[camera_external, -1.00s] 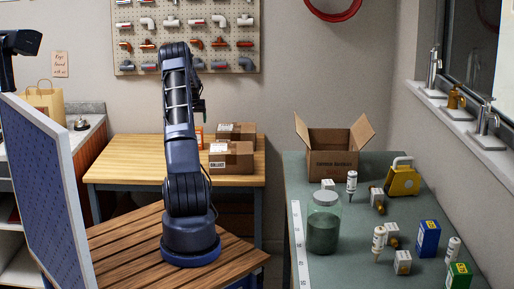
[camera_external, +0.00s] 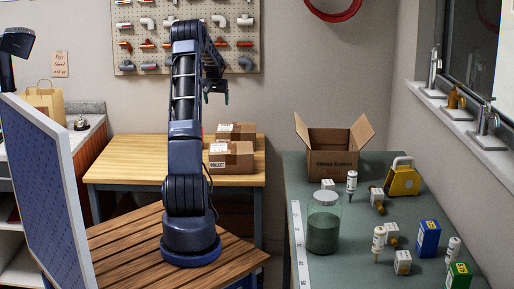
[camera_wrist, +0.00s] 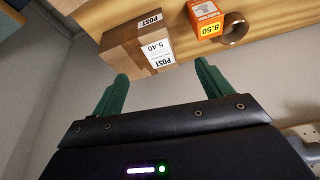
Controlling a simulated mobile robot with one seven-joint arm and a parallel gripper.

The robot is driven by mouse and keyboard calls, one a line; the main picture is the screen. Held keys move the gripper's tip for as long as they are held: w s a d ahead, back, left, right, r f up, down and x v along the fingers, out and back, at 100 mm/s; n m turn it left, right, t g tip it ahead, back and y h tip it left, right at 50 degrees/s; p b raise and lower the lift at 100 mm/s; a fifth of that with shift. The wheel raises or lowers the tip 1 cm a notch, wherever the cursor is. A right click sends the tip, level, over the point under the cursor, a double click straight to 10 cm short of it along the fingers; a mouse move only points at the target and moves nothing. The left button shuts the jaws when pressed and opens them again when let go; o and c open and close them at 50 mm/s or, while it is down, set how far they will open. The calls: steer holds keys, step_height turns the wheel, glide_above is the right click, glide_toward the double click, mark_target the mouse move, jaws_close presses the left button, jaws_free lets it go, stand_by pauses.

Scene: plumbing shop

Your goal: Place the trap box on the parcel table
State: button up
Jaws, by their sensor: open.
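The wooden parcel table (camera_external: 130,160) stands behind my arm's base. Two taped cardboard boxes sit at its right side, a front one (camera_external: 232,157) and one behind it (camera_external: 236,131). In the wrist view a cardboard box with POST labels (camera_wrist: 122,47) and an orange box with an 8.50 label (camera_wrist: 206,18) are on the wood. I cannot read which box is the trap box. My gripper (camera_external: 216,95) is high above the table's right side. In the wrist view it (camera_wrist: 162,82) has its green fingers apart with nothing between them.
A round brown ring-shaped thing (camera_wrist: 234,30) lies beside the orange box. The green bench (camera_external: 350,262) at the right holds an open carton (camera_external: 333,163), a glass jar (camera_external: 323,230), a blue box (camera_external: 428,238), a green box (camera_external: 459,275) and several small items. The table's left part is clear.

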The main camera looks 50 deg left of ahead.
steer(key=d+r+m, duration=0.1)
steer(key=d+r, duration=0.3)
steer(key=d, duration=0.3)
steer(key=s+d+r, duration=0.1)
steer(key=d+r, duration=0.2)
steer(key=d, duration=0.4)
steer(key=d+r+m, duration=0.1)
steer(key=d+r, duration=0.3)
steer(key=d, duration=0.2)
steer(key=s+d+r+m, duration=0.1)
steer(key=s+d+r, duration=0.25)
steer(key=d, duration=0.55)
steer(key=s+d+r+m, duration=0.1)
steer(key=s+d+r, duration=0.25)
steer(key=d, duration=0.55)
steer(key=s+d+m+t+h, duration=0.1)
steer(key=s+d+m+h, duration=0.1)
steer(key=s+d, duration=1.3)
steer(key=s+d+f, duration=0.2)
steer(key=s+d, duration=0.1)
steer(key=s, duration=0.5)
steer(key=s+d+f+m+h, duration=0.1)
steer(key=s+d+f, duration=0.2)
steer(key=s, duration=0.5)
steer(key=shift+d+m, duration=0.3)
steer(key=shift+d, duration=0.45)
